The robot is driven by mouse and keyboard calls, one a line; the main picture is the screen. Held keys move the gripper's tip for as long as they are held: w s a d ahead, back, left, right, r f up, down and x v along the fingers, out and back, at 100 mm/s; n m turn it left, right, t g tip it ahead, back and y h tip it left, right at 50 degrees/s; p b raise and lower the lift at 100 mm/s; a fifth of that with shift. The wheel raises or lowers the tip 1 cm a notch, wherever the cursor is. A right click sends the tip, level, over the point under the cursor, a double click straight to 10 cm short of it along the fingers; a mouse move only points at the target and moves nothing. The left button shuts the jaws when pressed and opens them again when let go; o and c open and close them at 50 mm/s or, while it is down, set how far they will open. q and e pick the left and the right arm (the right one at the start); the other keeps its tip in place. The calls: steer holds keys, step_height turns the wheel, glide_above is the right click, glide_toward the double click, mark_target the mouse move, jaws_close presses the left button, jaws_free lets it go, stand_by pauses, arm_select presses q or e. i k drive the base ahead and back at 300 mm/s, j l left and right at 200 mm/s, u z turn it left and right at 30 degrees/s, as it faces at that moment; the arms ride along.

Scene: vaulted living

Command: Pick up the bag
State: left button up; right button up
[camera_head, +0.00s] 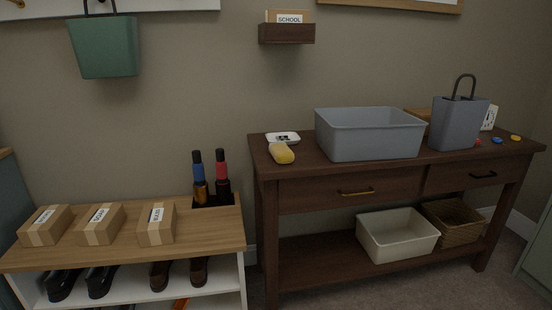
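A grey-blue bag (458,124) with a dark looped handle (464,84) stands upright on the right part of the dark wooden console table (300,170). It is just right of a large grey-blue bin. A second bag, green (104,48), hangs on the wall at the upper left by a dark strap, whose top is near a white board. Neither of my grippers shows in the head view, and nothing is touching either bag.
The grey bin (368,145), a yellow object (281,154) and a white dish (283,138) share the tabletop. Small coloured items and a white card (489,118) lie right of the bag. A lower bench (100,254) holds boxes (156,224) and two bottles (222,178).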

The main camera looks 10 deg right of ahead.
mark_target(457, 121)
steer(key=z, duration=1.4)
steer(key=i+l+u, duration=0.1)
steer(key=u, duration=0.35)
steer(key=i+l+u, duration=0.2)
steer(key=u, duration=0.25)
steer(key=i+l+u, duration=0.25)
steer(key=u, duration=0.15)
steer(key=i+l+u, duration=0.15)
steer(key=l, duration=0.2)
steer(key=i+l+u, duration=0.15)
steer(key=l, duration=0.2)
steer(key=i+l+u, duration=0.15)
steer(key=l, duration=0.2)
steer(key=i+l, duration=0.1)
steer(key=l, duration=0.3)
steer(key=i+l, duration=0.1)
steer(key=l, duration=0.25)
steer(key=i+l+u, duration=0.1)
steer(key=l, duration=0.3)
